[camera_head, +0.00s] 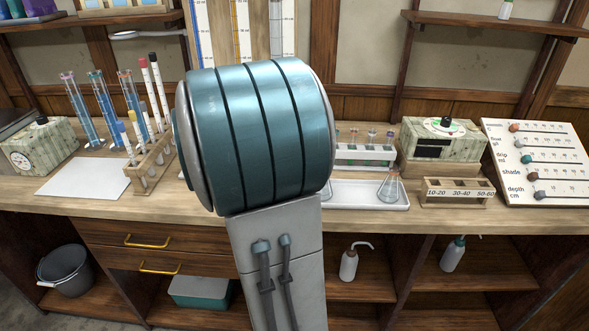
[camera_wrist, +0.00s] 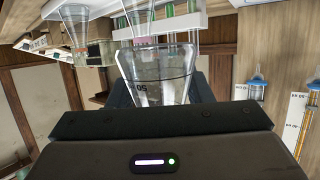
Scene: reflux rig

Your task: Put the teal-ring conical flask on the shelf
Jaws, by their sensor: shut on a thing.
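In the wrist view, which looks upside down, a clear conical flask (camera_wrist: 152,66) with a "50" mark sits between the dark fingers of my gripper (camera_wrist: 162,95). My gripper is shut on it. Its wide end points to the picture's top; its neck and any ring are hidden, so I cannot confirm teal. A second conical flask (camera_wrist: 75,22) with an orange ring is apart from it, to the left. In the head view a conical flask (camera_head: 389,188) stands on a white tray (camera_head: 345,203). My arm hides my gripper there. A wall shelf (camera_head: 540,27) is at upper right, another (camera_head: 95,14) at upper left.
The workbench (camera_head: 215,222) holds a test-tube rack (camera_head: 152,165), a white sheet (camera_head: 84,179), a wooden sorting rack (camera_head: 457,192), a patterned instrument (camera_head: 440,145) and a slider board (camera_head: 540,160). A small bottle (camera_head: 505,10) stands on the right wall shelf, which otherwise shows bare room.

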